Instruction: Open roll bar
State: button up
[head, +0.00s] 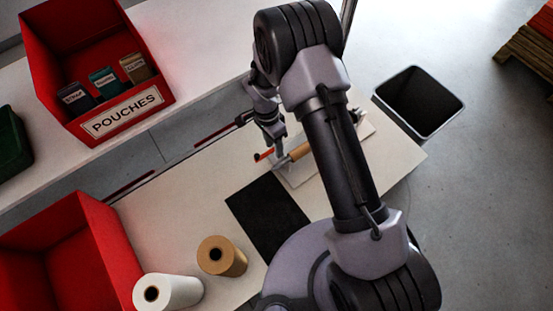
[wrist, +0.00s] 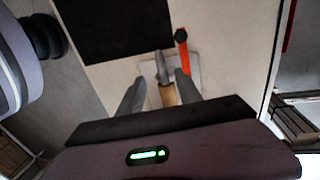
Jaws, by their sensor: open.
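A small device with a pale base plate (head: 299,174) lies on the light table beside the black mat. On it is a tan cylinder (head: 299,152), perhaps the roll bar or its grip, partly hidden by my arm. An orange-red bar (head: 265,155) with a dark end sticks out to the left; it also shows in the wrist view (wrist: 184,56). My gripper (head: 278,148) is low over the device, fingers apart. In the wrist view, the tan piece (wrist: 168,96) and a grey part (wrist: 161,67) appear between the fingers (wrist: 160,77). I cannot tell whether they touch.
The black mat (head: 267,215) lies in front. A tan roll (head: 221,256) and a white roll (head: 168,292) stand near a red bin (head: 112,235). A red pouches box (head: 56,98) is on the back counter. A dark waste bin (head: 418,102) stands at right.

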aim_at(278, 164)
jog(key=f+b, duration=0.1)
jog(key=f, duration=0.2)
jog(key=s+f, duration=0.1)
jog(key=f, duration=0.2)
jog(key=d+f+b, duration=0.1)
jog(key=f, duration=0.2)
jog(key=shift+s+f+b, duration=0.25)
jog(key=shift+f+b, duration=0.05)
jog(key=shift+f, duration=0.05)
jog(key=shift+c, duration=0.2)
grip_shut()
jog(key=shift+r, duration=0.1)
dwell(0.5)
